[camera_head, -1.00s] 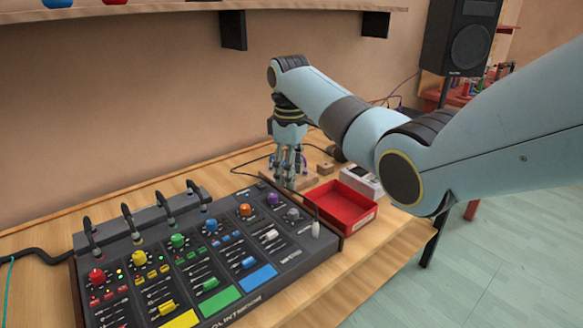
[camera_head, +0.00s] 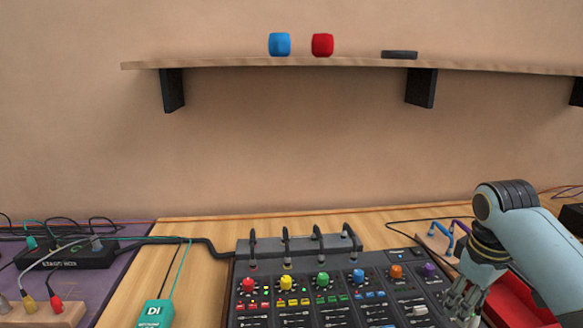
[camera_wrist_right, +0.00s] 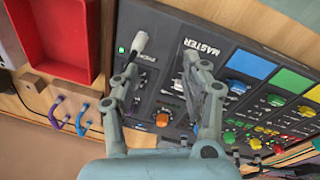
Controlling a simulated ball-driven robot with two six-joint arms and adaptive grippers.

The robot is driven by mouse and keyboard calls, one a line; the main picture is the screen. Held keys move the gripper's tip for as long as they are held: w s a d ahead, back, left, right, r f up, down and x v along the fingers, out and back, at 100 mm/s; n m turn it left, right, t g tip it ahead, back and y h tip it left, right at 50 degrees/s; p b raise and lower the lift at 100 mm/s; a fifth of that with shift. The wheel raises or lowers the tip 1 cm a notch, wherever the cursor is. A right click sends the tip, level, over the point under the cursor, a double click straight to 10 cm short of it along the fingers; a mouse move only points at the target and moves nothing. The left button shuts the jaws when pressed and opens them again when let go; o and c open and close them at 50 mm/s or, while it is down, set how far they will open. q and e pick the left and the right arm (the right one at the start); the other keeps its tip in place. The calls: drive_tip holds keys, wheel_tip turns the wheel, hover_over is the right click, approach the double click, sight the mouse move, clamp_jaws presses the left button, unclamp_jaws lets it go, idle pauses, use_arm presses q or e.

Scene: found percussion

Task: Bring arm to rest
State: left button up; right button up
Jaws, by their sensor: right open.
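My right gripper (camera_head: 462,300) is at the lower right of the head view, beside the right end of the mixer (camera_head: 340,282). In the right wrist view the gripper (camera_wrist_right: 160,75) has its two fingers spread apart, with nothing between them but the mixer panel behind. The mixer's master section (camera_wrist_right: 175,65) and a white-tipped fader or lever (camera_wrist_right: 138,42) show there, near the left finger. I cannot tell whether a finger touches the panel. My left gripper is not in either view.
A red tray (camera_wrist_right: 58,40) lies beside the mixer, with blue and purple hooked plugs (camera_wrist_right: 82,118) near it. A teal DI box (camera_head: 156,312) and a black stage box (camera_head: 66,257) stand left. A wall shelf (camera_head: 300,66) holds blue and red items.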

drive_tip(key=s+a+r+m+t, duration=0.1)
drive_tip(key=s+a+r+m, duration=0.15)
drive_tip(key=s, duration=1.05)
drive_tip(key=s+a+r+m+t, duration=0.1)
drive_tip(key=s+a+r+t, duration=0.15)
drive_tip(key=s, duration=1.05)
drive_tip(key=s+d+f+g+b, duration=0.1)
drive_tip(key=s+f+b, duration=0.15)
drive_tip(key=f, duration=1.55)
drive_tip(key=s+d+f+g+b, duration=0.15)
drive_tip(key=f+b, duration=0.25)
drive_tip(key=f, duration=1.4)
drive_tip(key=s+f+g+b, duration=0.1)
drive_tip(key=s+f+b, duration=0.3)
drive_tip(key=s+f, duration=1.2)
wheel_tip(320, 180, down, 2)
drive_tip(key=shift+s+f+m, duration=0.1)
drive_tip(key=shift+s+m, duration=0.3)
drive_tip(key=shift+m, duration=0.05)
